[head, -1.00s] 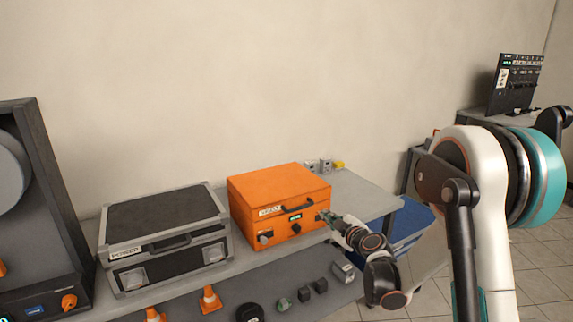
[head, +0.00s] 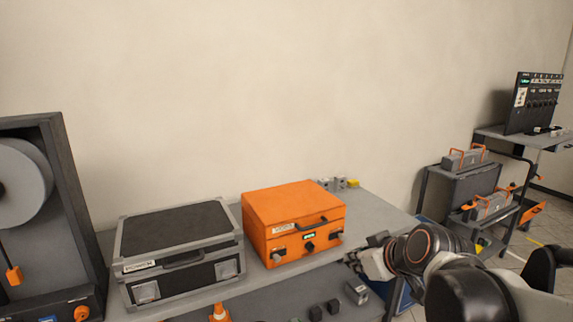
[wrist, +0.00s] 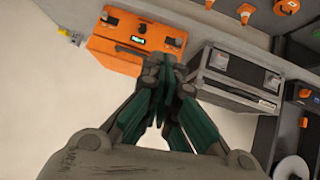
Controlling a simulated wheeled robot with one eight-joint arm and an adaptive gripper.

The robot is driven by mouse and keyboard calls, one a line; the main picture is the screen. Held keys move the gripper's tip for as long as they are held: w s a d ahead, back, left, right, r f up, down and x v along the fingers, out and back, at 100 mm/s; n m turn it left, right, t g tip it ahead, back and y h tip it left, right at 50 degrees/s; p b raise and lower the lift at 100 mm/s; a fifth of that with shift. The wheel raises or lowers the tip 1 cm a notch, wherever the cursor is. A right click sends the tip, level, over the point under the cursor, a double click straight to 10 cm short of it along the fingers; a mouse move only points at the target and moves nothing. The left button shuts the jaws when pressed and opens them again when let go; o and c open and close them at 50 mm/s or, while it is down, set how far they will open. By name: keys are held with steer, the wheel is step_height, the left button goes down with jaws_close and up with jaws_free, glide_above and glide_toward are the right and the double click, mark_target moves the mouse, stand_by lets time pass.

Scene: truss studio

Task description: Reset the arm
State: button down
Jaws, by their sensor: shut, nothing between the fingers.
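My gripper (wrist: 168,75) is shut and empty, its dark and green fingers together in the middle of the wrist view. In the head view my arm reaches in from the lower right, and my gripper (head: 352,262) is at the right front of the orange case, partly hidden by the arm links. The orange case (head: 292,203) sits closed on the grey bench and also shows in the wrist view (wrist: 125,50). I cannot tell whether the fingertips touch it.
A black and grey case (head: 180,232) stands left of the orange one. An orange cone (head: 219,312) and small dark blocks are on the lower shelf. A cart (head: 470,185) with grey boxes and a black panel (head: 533,103) stand at right. The wall above is clear.

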steer(key=s+d+f+m+g+h, duration=0.1)
steer(key=s+d+m, duration=0.1)
steer(key=s, duration=0.7)
steer(key=s+d+f+m+g+h, duration=0.1)
steer(key=s+d+f+m+h, duration=0.1)
steer(key=s, duration=0.7)
steer(key=shift+d+m+g, duration=0.25)
steer(key=shift+m+g, duration=0.05)
steer(key=shift+m, duration=0.5)
steer(key=c, duration=2.4)
jaws_free()
